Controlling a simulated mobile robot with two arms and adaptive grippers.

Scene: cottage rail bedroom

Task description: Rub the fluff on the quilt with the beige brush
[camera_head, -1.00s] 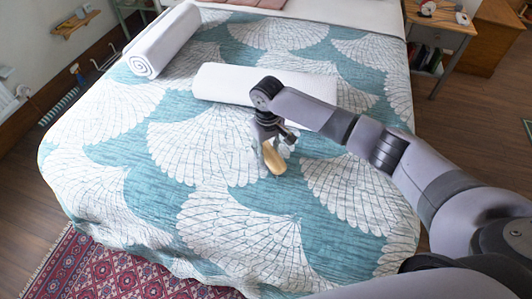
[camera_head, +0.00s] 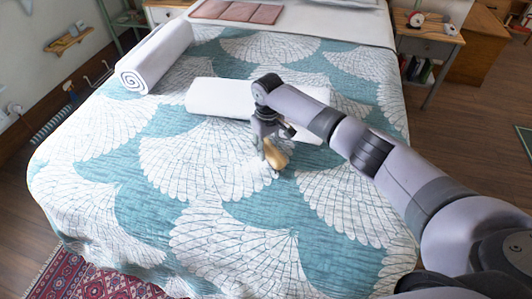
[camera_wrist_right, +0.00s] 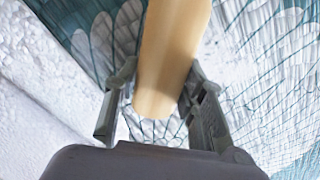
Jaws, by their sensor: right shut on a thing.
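The beige brush (camera_head: 276,155) is held by my right gripper (camera_head: 266,137), low over the middle of the quilt (camera_head: 255,215). In the right wrist view the brush (camera_wrist_right: 168,60) stands between the two fingers of the gripper (camera_wrist_right: 160,105), which are shut on it. Its bristles are hidden, and I cannot tell whether they touch the quilt. A faint whitish patch, possibly the fluff (camera_head: 237,178), lies on the pale scallop just left of the brush; it blends with the pattern. My left gripper is not in view.
A white roll (camera_head: 222,98) lies across the quilt just behind the gripper. Another white roll (camera_head: 155,55) lies at the left edge of the bed. A nightstand (camera_head: 427,45) stands at the back right. The quilt's front half is clear.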

